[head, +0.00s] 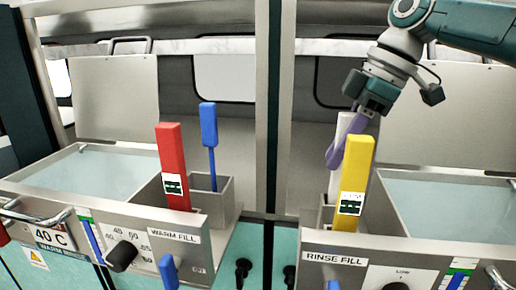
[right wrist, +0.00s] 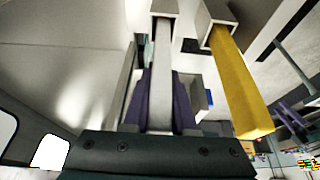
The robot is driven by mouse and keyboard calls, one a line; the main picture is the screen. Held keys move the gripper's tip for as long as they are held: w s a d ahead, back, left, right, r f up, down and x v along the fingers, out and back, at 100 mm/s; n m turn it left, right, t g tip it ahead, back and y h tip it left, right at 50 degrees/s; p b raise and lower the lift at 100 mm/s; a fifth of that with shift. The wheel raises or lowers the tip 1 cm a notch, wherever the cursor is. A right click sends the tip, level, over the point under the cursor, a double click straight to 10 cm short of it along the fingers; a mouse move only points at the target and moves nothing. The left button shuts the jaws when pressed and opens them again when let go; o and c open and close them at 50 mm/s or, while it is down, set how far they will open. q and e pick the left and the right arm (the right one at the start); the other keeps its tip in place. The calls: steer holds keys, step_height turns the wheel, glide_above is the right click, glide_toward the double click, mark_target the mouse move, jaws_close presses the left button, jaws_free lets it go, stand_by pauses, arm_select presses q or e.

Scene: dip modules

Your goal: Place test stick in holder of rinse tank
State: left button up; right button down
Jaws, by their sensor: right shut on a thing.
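My right gripper (head: 335,157), with purple fingers, is shut on a white stick (head: 344,124) above the rinse tank's holder (head: 324,214). In the right wrist view the white stick (right wrist: 162,100) lies between the purple fingers. Its far end meets a square metal compartment (right wrist: 164,8) of the holder; how deep it sits cannot be told. The yellow stick (head: 355,180) stands in the compartment beside it and partly hides the white stick's lower part in the head view. The rinse tank (head: 450,210) is at the right. My left gripper is not in view.
The warm tank (head: 95,172) is at the left. Its holder (head: 225,205) has a red stick (head: 172,160) and a blue stick (head: 209,135) in it. A metal post (head: 268,110) stands between the tanks. Raised lids (head: 117,97) are behind them.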

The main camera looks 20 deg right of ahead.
steer(key=shift+f, duration=0.15)
steer(key=c, duration=0.7)
jaws_free()
steer(key=b+v, duration=0.2)
steer(key=v, duration=1)
steer(key=shift+a+r, duration=0.1)
steer(key=shift+r, duration=0.15)
